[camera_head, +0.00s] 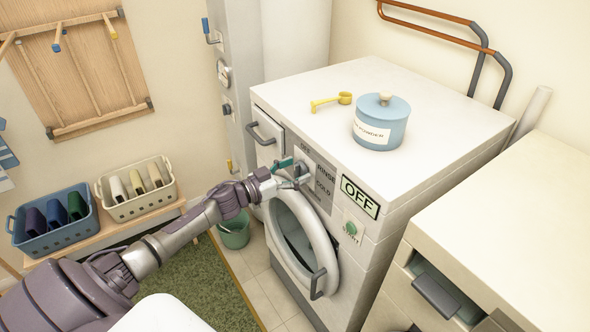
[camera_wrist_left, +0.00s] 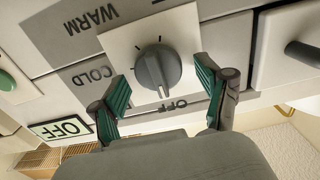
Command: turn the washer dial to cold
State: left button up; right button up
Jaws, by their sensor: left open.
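The white washer (camera_head: 384,207) stands at the centre right, with its round door slightly ajar. Its grey dial (camera_wrist_left: 158,66) sits on a white square plate, with WARM, COLD and OFF labels around it in the left wrist view. A small display (camera_head: 360,197) reads OFF. My left gripper (camera_head: 288,172) is at the panel in front of the dial. In the left wrist view its green-padded fingers (camera_wrist_left: 160,75) are open, one on each side of the dial, with no clear contact. My right gripper is not in view.
A green start button (camera_head: 351,229) sits below the display. A drawer handle (camera_head: 261,133) sticks out left of the dial. Another white appliance (camera_head: 497,220) stands at the right.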

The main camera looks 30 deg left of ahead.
pick_arm(q)
jog(key=c, duration=1.1)
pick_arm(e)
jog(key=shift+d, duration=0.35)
pick_arm(q)
jog(key=shift+m, duration=0.3)
jog(key=m+b, duration=0.1)
jog(key=m, duration=0.4)
jog(key=shift+d+f, duration=0.1)
jog(key=shift+d, duration=0.05)
jog(key=m+b, duration=0.1)
jog(key=m, duration=0.3)
jog(key=shift+d+f+m+b, duration=0.1)
jog(key=shift+m+b, duration=0.3)
jog(key=m+b, duration=0.2)
jog(key=m, duration=0.2)
jog(key=shift+s+f+m, duration=0.1)
jog(key=shift+f+m, duration=0.05)
jog(key=shift+m, duration=0.15)
jog(key=m+b, duration=0.2)
jog(key=m, duration=0.2)
jog(key=shift+m+b, duration=0.3)
jog(key=shift+m, duration=0.1)
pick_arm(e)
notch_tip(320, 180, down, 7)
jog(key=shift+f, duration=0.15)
